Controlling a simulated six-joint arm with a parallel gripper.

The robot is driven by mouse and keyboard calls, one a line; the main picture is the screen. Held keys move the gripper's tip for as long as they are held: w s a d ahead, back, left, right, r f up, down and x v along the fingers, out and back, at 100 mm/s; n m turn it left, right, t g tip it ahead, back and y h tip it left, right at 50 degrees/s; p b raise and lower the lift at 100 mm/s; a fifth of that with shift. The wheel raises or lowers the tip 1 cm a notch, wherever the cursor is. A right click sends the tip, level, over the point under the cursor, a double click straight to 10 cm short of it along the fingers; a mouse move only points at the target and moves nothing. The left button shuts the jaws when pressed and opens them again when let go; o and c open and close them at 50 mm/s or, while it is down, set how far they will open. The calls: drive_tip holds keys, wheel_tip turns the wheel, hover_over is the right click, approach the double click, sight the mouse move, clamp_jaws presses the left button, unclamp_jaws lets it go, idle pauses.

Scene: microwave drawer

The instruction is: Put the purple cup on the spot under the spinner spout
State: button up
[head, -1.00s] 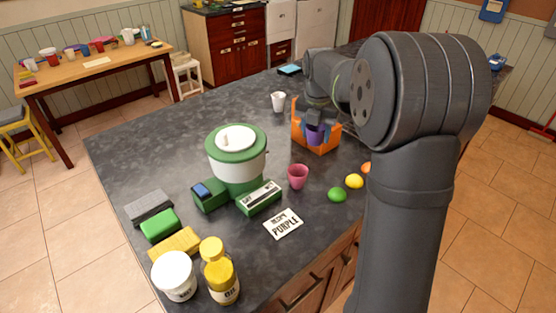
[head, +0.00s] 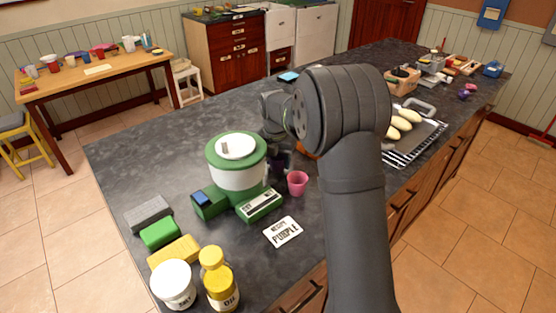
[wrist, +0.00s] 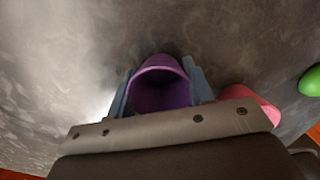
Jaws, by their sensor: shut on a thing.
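The purple cup (wrist: 160,85) is between the two fingers of my gripper (wrist: 158,92) in the wrist view, mouth toward the camera. My gripper is shut on it. In the head view my gripper (head: 280,160) is just right of the green and white spinner (head: 237,170), and my own arm and wrist hide most of the cup. I cannot make out the spout or the spot under it. From these views I cannot tell how high the cup is above the counter.
A pink cup (head: 298,183) stands close to the right of the spinner, near my gripper. A "purple" recipe card (head: 283,232) lies in front. Sponges (head: 160,232), a white tub (head: 174,284) and a yellow bottle (head: 219,283) stand at the front left.

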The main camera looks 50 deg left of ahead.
sight(276, 169)
drive_tip(key=shift+f, duration=0.15)
drive_tip(key=o, duration=1)
drive_tip(key=shift+c, duration=0.2)
wheel_tip(276, 169, up, 12)
drive_tip(key=s, duration=0.1)
drive_tip(key=shift+s+d, duration=0.15)
drive_tip(key=shift+d, duration=0.15)
drive_tip(key=f, duration=0.3)
drive_tip(key=w+f, duration=0.1)
drive_tip(key=f, duration=0.7)
drive_tip(key=shift+w+a+f, duration=0.15)
drive_tip(key=shift+a, duration=0.2)
drive_tip(key=shift+r, duration=1.7)
